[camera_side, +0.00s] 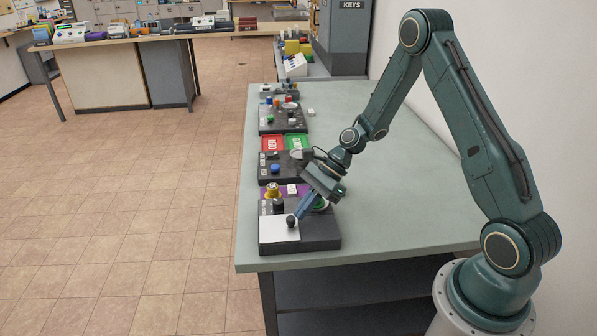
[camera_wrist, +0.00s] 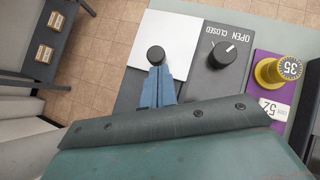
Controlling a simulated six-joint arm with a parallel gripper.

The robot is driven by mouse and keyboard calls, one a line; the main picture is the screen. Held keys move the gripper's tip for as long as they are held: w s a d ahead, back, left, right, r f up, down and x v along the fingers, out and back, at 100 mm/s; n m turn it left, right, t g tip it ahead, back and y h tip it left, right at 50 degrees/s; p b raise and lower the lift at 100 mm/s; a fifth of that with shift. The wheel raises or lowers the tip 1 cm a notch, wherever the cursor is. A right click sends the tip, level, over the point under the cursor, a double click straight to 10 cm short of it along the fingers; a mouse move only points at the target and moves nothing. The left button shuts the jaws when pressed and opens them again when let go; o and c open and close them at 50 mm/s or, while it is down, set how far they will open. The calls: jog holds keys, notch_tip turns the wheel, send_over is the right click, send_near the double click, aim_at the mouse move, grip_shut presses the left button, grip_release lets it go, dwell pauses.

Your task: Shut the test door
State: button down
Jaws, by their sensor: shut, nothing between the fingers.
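The test door looks like a white flat panel (camera_side: 279,230) with a black knob (camera_side: 291,220), on a dark grey box (camera_side: 318,233) at the table's near end. In the wrist view the white panel (camera_wrist: 168,31) lies beside a black dial (camera_wrist: 220,55) marked OPEN and CLOSED. The panel appears to lie flat on the box; I cannot tell whether it is fully shut. My gripper (camera_wrist: 156,70) has its blue fingers together and empty, with the tips right at the knob (camera_wrist: 155,54). In the side view my gripper (camera_side: 296,216) reaches down to the knob from the right.
Behind the box is a purple plate (camera_wrist: 279,113) with a yellow knob (camera_wrist: 267,72) numbered 35. More dark control boxes and red (camera_side: 272,143) and green (camera_side: 296,142) trays line the table's left edge. The table's right part (camera_side: 400,190) is clear.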

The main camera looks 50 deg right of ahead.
jog(key=shift+w+a, duration=0.2)
jog(key=shift+a, duration=0.1)
jog(key=shift+d, duration=0.1)
jog(key=shift+s+d, duration=0.15)
jog(key=shift+d, duration=0.4)
jog(key=d, duration=0.1)
jog(key=s+d, duration=0.1)
jog(key=d, duration=0.1)
jog(key=shift+d+r, duration=0.1)
jog(key=shift+d, duration=0.1)
jog(key=v, duration=0.9)
jog(key=shift+d+r, duration=0.15)
jog(key=shift+r, duration=0.25)
jog(key=shift+s, duration=0.1)
